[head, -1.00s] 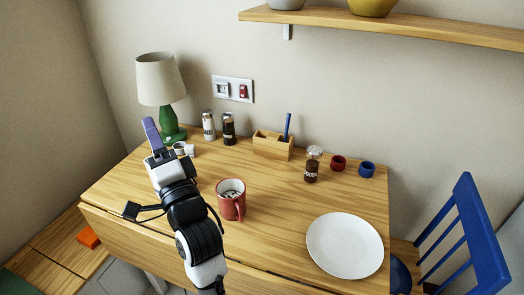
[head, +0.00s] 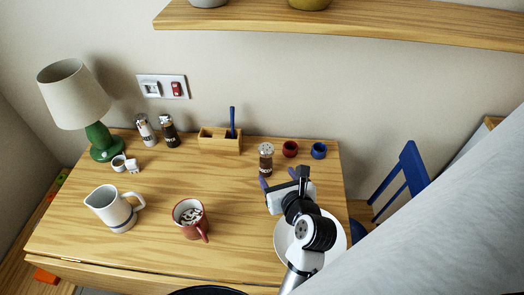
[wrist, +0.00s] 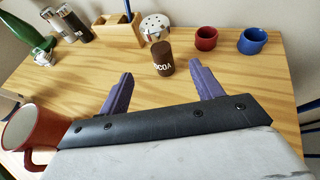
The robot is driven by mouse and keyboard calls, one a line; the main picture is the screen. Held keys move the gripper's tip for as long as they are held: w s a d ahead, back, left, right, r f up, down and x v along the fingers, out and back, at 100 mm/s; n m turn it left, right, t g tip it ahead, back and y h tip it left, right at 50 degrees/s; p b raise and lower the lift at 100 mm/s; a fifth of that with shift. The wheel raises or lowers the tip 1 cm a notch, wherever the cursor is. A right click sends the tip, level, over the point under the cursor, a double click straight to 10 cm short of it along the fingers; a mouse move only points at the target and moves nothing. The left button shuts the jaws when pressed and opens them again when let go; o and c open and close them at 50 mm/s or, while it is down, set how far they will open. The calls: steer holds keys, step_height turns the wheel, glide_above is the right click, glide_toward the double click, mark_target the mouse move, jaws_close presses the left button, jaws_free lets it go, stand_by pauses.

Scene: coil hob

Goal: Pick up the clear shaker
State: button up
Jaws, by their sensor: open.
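The clear shaker (head: 265,160) stands upright on the wooden table, right of the centre back. It has a see-through wall, brown contents lettered COCOA low down, and a metal lid with holes. In the wrist view the shaker (wrist: 162,57) stands just beyond the fingertips, roughly between their lines. My gripper (head: 280,178) is open and empty, on the near side of the shaker and apart from it. Its two purple fingers (wrist: 161,72) point towards the shaker. Nothing hides the shaker in the wrist view.
A red cup (head: 290,149) and a blue cup (head: 319,151) stand right of the shaker. A wooden holder (head: 221,141) is behind left. A red mug (head: 190,218) and a white pitcher (head: 112,208) stand left. A white plate (head: 338,242) lies under my arm.

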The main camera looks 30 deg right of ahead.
mark_target(264, 155)
steer(key=p+x, duration=0.1)
steer(key=x, duration=0.5)
steer(key=p+x, duration=0.1)
steer(key=x, duration=0.6)
steer(key=shift+w+r, duration=0.1)
steer(key=shift+r, duration=0.1)
steer(key=c, duration=1.1)
steer(key=shift+d, duration=0.1)
steer(key=shift+c, duration=0.2)
steer(key=shift+r, duration=0.1)
